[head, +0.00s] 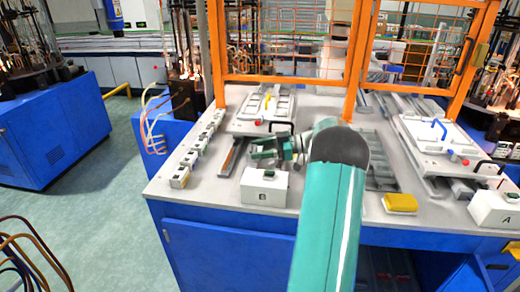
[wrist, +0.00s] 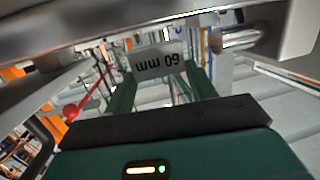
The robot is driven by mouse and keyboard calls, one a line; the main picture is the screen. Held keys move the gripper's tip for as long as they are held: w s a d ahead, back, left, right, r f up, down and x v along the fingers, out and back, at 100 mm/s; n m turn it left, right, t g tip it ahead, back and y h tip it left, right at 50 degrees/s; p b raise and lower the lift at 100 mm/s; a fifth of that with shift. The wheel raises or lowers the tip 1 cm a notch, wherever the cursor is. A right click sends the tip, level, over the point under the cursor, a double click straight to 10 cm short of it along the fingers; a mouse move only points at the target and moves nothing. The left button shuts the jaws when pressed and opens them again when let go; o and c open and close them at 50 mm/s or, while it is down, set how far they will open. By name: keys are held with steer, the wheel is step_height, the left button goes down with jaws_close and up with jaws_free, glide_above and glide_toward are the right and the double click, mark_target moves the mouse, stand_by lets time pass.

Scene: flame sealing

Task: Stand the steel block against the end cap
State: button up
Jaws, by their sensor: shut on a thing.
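The steel block (wrist: 160,57) is in the wrist view, a grey piece marked "60 mm" that reads upside down there. My gripper (wrist: 161,76) is shut on it, with one green finger on each side. In the head view my gripper (head: 270,148) is over the left part of the bench, behind white box B; the block cannot be made out there. I cannot pick out the end cap with certainty in either view. A rounded metal part (wrist: 240,38) is close to the right of the block in the wrist view; whether they touch is unclear.
White box B (head: 265,187) stands in front of my gripper. A row of small blocks (head: 197,150) lines the bench's left edge. A yellow pad (head: 400,203) and box A (head: 495,208) are to the right. An orange frame (head: 356,60) stands behind. A red knob (wrist: 70,111) is at left.

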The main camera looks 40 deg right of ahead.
steer(key=shift+s+d+f, duration=0.1)
steer(key=shift+s+f, duration=0.1)
steer(key=shift+f, duration=1)
steer(key=o, duration=1.4)
steer(key=shift+w+d+r, duration=0.1)
steer(key=shift+w+r, duration=0.05)
steer(key=shift+r, duration=0.4)
steer(key=r, duration=0.3)
steer(key=shift+w+d, duration=0.15)
steer(key=shift+d, duration=0.05)
steer(key=s+a+r, duration=0.9)
steer(key=s+r, duration=0.2)
steer(key=shift+s+r, duration=0.15)
steer(key=shift+s, duration=0.05)
